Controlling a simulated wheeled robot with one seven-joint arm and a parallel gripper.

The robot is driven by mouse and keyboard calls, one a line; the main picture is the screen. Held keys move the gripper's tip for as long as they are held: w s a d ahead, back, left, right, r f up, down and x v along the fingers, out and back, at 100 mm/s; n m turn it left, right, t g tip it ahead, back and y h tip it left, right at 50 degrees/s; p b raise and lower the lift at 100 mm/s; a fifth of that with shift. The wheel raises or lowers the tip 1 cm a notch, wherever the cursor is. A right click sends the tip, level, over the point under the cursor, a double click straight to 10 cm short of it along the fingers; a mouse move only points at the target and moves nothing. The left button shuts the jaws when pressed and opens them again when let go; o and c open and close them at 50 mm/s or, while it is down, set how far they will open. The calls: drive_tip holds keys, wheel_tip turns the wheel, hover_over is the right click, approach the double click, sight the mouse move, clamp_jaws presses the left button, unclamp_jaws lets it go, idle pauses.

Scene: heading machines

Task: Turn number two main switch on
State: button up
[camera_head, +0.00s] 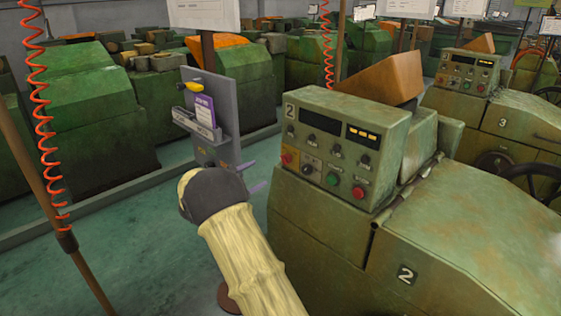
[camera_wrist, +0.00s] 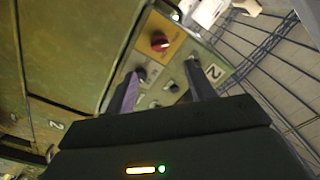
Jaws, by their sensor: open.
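The number two machine's control panel (camera_head: 325,148) is a worn green box marked 2, with a dark display, black knobs, and green and red buttons. A red rotary switch (camera_head: 287,158) on a yellow plate sits at its lower left corner. In the wrist view the red switch (camera_wrist: 160,42) on its yellow plate lies beyond and between the fingertips, apart from them. Its exact setting is too small to tell. My gripper (camera_head: 255,178) is open and empty, left of the panel with its fingers toward it; both fingers also show in the wrist view (camera_wrist: 165,75).
The number 2 machine's green housing (camera_head: 450,235) fills the lower right. A grey stand (camera_head: 200,120) with signs is behind my gripper. A brown post (camera_head: 45,170) and red coiled hose (camera_head: 45,110) are at left. Green floor (camera_head: 120,225) is clear at left.

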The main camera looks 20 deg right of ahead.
sight(286, 159)
drive_tip(key=p+x, duration=0.1)
drive_tip(key=x, duration=1)
drive_tip(key=shift+d+p, duration=0.2)
drive_tip(key=shift+p, duration=0.15)
drive_tip(key=shift+d+f, duration=0.1)
drive_tip(key=c, duration=1)
